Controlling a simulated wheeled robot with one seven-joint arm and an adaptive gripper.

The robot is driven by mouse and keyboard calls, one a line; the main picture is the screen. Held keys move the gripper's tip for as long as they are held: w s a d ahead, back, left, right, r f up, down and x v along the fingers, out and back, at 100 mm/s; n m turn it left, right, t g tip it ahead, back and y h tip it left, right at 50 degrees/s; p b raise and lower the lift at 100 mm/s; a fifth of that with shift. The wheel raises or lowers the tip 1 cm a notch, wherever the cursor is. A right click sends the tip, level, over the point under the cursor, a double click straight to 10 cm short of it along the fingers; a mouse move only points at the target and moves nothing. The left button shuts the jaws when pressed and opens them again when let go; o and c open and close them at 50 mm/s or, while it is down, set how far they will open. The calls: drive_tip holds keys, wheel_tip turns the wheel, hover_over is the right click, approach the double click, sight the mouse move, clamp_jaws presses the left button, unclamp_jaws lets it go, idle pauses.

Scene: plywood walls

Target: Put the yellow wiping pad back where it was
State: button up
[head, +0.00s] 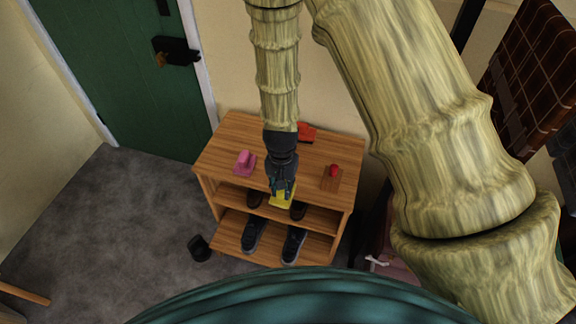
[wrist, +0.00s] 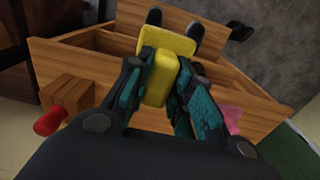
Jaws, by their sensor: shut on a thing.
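The yellow wiping pad (head: 284,202) has a flat base and a block-shaped grip. My gripper (head: 281,188) points down and is shut on it, near the front edge of the shelf unit's wooden top (head: 225,155). In the wrist view the pad (wrist: 178,42) sits between the two fingers (wrist: 158,80), which clasp its grip. The gripper hides part of the pad in the head view. I cannot tell whether the pad touches the wood.
A pink pad (head: 244,162) stands left on the top, a brown block with a red knob (head: 332,177) right, and a red object (head: 307,132) at the back. Dark shoes (head: 293,244) fill lower shelves.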

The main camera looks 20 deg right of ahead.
drive_tip(key=w+d, duration=0.1)
drive_tip(key=w, duration=0.2)
drive_tip(key=w+d, duration=0.2)
drive_tip(key=w, duration=0.1)
drive_tip(key=w+d+f, duration=0.1)
drive_tip(key=w, duration=0.3)
drive_tip(key=shift+d+p, duration=0.3)
drive_tip(key=shift+p, duration=0.05)
drive_tip(key=shift+f, duration=1.8)
clamp_jaws()
drive_tip(key=o, duration=0.9)
unclamp_jaws()
drive_tip(key=shift+s, duration=0.1)
wheel_tip(320, 180, up, 12)
